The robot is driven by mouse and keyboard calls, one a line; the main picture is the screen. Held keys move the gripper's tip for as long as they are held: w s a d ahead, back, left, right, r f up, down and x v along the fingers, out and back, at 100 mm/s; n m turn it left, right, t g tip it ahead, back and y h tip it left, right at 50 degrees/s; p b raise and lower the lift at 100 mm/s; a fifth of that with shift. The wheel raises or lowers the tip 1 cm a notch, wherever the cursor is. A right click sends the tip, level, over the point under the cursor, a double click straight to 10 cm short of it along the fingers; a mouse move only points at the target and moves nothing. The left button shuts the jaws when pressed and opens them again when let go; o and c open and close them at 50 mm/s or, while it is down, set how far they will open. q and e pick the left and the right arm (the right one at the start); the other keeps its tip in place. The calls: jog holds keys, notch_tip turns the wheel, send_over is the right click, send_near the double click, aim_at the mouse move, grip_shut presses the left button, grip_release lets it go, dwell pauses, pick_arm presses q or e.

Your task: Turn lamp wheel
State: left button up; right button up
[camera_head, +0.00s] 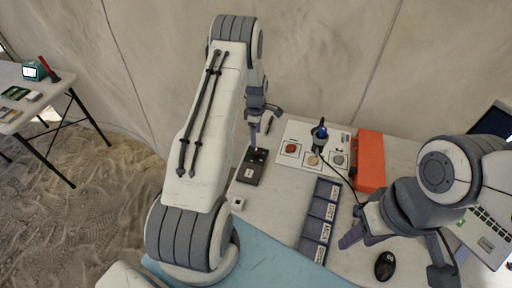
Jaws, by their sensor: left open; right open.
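A small black box (252,167) with a white label sits on the table's left part; a dark knob-like part shows at its top, too small to make out as a wheel. A dark lamp-like device (320,133) with a blue part stands upright over a white sheet, with a black cable running from it. My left gripper (262,127) is open, just above the far end of the black box; I cannot tell whether it touches. My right gripper (396,256) is open and empty over the table's right part, near the black mouse.
The white sheet (298,131) holds several small round pieces. An orange case (370,160) stands right of it. A labelled compartment tray (320,215) lies mid-table. A black mouse (385,265) and a laptop (486,235) are at the right. Another table (50,88) stands far left.

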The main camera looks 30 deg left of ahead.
aim_at(256, 151)
pick_arm(q)
notch_tip(256, 151, down, 9)
jog(key=shift+f+p, duration=0.2)
jog(key=shift+p, duration=1)
grip_shut()
